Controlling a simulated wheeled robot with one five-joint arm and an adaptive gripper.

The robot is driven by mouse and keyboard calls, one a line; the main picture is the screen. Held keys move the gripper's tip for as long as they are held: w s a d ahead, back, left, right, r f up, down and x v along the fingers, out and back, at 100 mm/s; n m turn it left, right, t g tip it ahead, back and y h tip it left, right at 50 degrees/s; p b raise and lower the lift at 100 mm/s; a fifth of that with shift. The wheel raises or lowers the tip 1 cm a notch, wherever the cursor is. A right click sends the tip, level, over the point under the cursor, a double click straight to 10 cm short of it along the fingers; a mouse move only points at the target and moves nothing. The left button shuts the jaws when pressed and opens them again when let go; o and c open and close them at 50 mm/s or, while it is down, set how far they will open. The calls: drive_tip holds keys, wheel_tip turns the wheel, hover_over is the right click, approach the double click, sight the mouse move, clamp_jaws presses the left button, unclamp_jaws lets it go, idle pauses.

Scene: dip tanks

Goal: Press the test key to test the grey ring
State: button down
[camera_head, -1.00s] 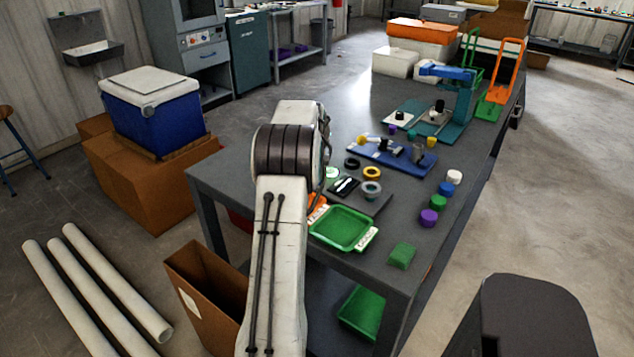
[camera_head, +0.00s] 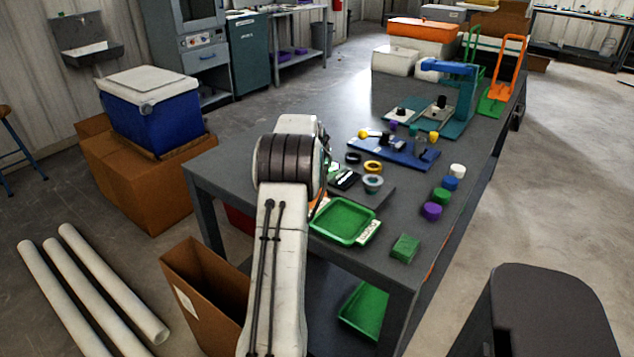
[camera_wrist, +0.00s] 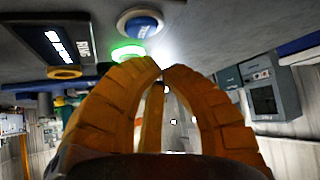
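The grey ring (camera_head: 373,188) sits on a dark plate near the middle of the table in the head view, close to a yellow ring (camera_head: 373,167). In the wrist view, a blue round key with white lettering in a grey collar (camera_wrist: 140,25) is at the top centre. A round part glowing green (camera_wrist: 128,53) lies just below it, beside a black panel with white lettering (camera_wrist: 52,42). My gripper (camera_wrist: 161,67) has its orange fingertips together, empty, close below the glowing part. The arm hides my gripper in the head view. Contact with the key does not show.
A green tray (camera_head: 342,222) and a green block (camera_head: 404,248) lie near the table's front. Several coloured caps line the right edge, including a purple one (camera_head: 431,211). A blue fixture (camera_head: 395,152) stands behind the rings. The table's left part is clear.

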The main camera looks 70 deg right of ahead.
drive_tip(key=shift+f+b, duration=0.4)
drive_tip(key=shift+f, duration=0.2)
drive_tip(key=shift+f, duration=0.2)
idle(1.0)
drive_tip(key=shift+f+b, duration=0.25)
drive_tip(key=shift+b, duration=0.15)
drive_tip(key=shift+f+b, duration=0.4)
drive_tip(key=shift+f, duration=0.1)
idle(1.0)
drive_tip(key=shift+r, duration=0.15)
drive_tip(key=shift+r+p, duration=0.6)
drive_tip(key=shift+r, duration=0.15)
drive_tip(key=shift+r+p, duration=1.75)
drive_tip(key=shift+r, duration=0.8)
